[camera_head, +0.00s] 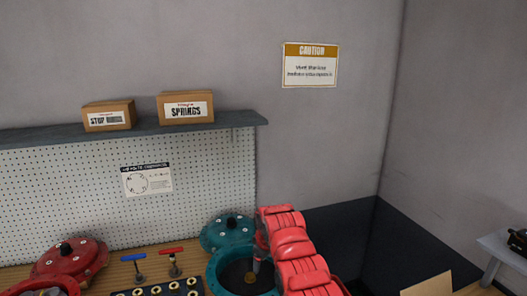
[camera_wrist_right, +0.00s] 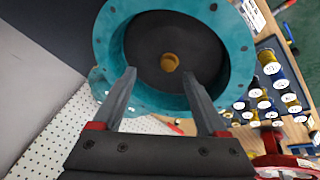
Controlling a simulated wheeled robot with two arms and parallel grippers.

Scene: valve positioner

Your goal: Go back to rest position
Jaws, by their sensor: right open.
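My right arm, in red segments, comes up from the bottom of the head view. My right gripper (camera_head: 258,262) is at the teal round housing (camera_head: 215,272), partly hidden by the arm. In the right wrist view my gripper (camera_wrist_right: 158,72) is open, with its two grey fingers apart and nothing between them. The teal housing also shows there (camera_wrist_right: 240,50), with a dark disc (camera_wrist_right: 195,40) inside and a brass piece (camera_wrist_right: 170,62) at its centre. The fingertips appear over the housing's near rim; I cannot tell whether they touch it. My left gripper is not in view.
A teal domed cover (camera_head: 225,231) stands behind the housing. A red domed cover (camera_head: 72,260), a blue-handled tool (camera_head: 134,259), a red-handled tool (camera_head: 172,257) and a dark tray (camera_head: 150,291) of springs lie left. A shelf (camera_head: 235,120) holds two boxes above the pegboard (camera_head: 215,165).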

